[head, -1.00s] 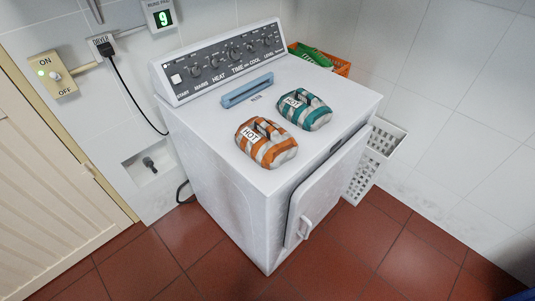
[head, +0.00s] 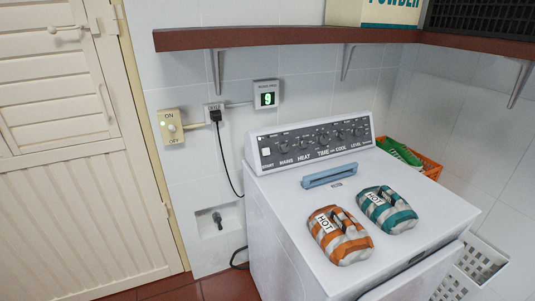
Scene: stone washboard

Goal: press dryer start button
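The dryer (head: 285,235) is a white box-shaped machine standing against the tiled wall. Its dark control panel (head: 315,143) runs along the back top edge, with several knobs in a row. The start button (head: 266,151) is a small white square at the panel's left end, above the word START. It is unobstructed in the head view. Neither of my grippers shows in the head view.
Orange-striped (head: 340,235) and teal-striped (head: 386,209) HOT bundles lie on the dryer top, near a blue handle (head: 330,175). A wooden shelf (head: 290,37) overhangs the wall behind. A wall switch (head: 171,127) and plugged dryer cord (head: 217,117) are left. A white basket (head: 480,262) stands right.

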